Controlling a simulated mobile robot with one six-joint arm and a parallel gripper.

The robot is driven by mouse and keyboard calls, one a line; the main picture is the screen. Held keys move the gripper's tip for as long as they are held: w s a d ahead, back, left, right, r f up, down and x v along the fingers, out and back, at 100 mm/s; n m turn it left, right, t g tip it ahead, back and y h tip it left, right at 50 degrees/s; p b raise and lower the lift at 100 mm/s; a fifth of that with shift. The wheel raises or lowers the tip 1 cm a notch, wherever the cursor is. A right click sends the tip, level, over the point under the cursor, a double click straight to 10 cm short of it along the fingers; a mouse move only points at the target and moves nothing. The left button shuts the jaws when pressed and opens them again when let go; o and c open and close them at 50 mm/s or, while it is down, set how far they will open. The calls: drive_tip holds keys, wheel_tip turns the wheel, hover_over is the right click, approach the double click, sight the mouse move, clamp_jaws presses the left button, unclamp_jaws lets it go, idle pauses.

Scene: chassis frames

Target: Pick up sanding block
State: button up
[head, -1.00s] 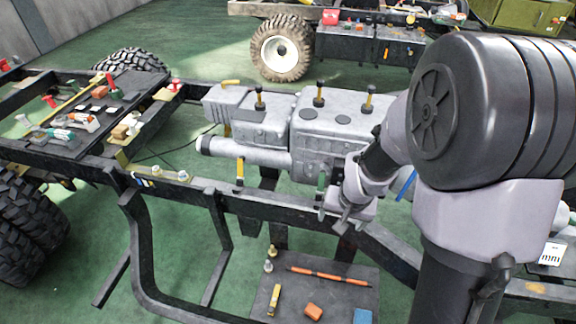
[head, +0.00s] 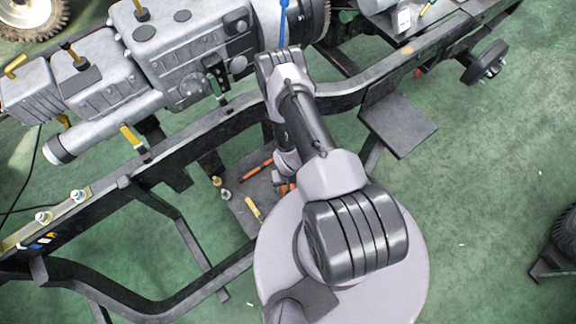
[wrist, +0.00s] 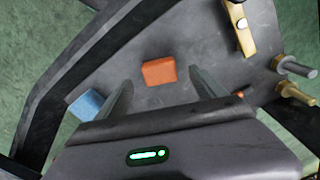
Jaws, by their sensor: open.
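The likely sanding block is an orange-red block (wrist: 159,72) lying on a dark grey plate (wrist: 220,78). In the wrist view it shows between the two fingers of my gripper (wrist: 163,78), nearer the left one. The fingers are spread apart and hold nothing. I cannot tell how far above the plate they are. In the head view a bit of orange (head: 285,188) shows beside my wrist, and my arm hides much of the plate (head: 240,213).
A blue block (wrist: 88,104) lies left of the gripper. A yellow piece (wrist: 237,28) and two bolt-like parts (wrist: 296,67) lie to the right. A dark frame beam (wrist: 75,75) runs close on the left. An orange rod (head: 257,169) and the grey engine (head: 175,55) also show.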

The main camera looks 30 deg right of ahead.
wheel_tip(320, 180, down, 6)
drive_tip(key=b, duration=0.3)
drive_tip(key=shift+w+d, duration=0.15)
drive_tip(key=shift+r, duration=0.25)
drive_tip(key=shift+c, duration=0.4)
drive_tip(key=c, duration=1.5)
drive_tip(key=shift+r+p, duration=0.35)
drive_tip(key=shift+r, duration=0.05)
drive_tip(key=shift+c, duration=0.2)
drive_tip(key=r+p, duration=0.2)
drive_tip(key=r, duration=0.1)
drive_tip(key=shift+s+d+r, duration=0.1)
drive_tip(key=shift+s+d, duration=0.05)
drive_tip(key=shift+s, duration=0.05)
drive_tip(key=s+d+p, duration=0.1)
drive_tip(key=s+d, duration=0.2)
drive_tip(key=s+d+p, duration=0.1)
drive_tip(key=s+d, duration=0.3)
drive_tip(key=s+d+r+p, duration=0.1)
drive_tip(key=s+d, duration=0.2)
drive_tip(key=d, duration=0.1)
drive_tip(key=shift+s+d, duration=0.15)
drive_tip(key=shift+s, duration=0.15)
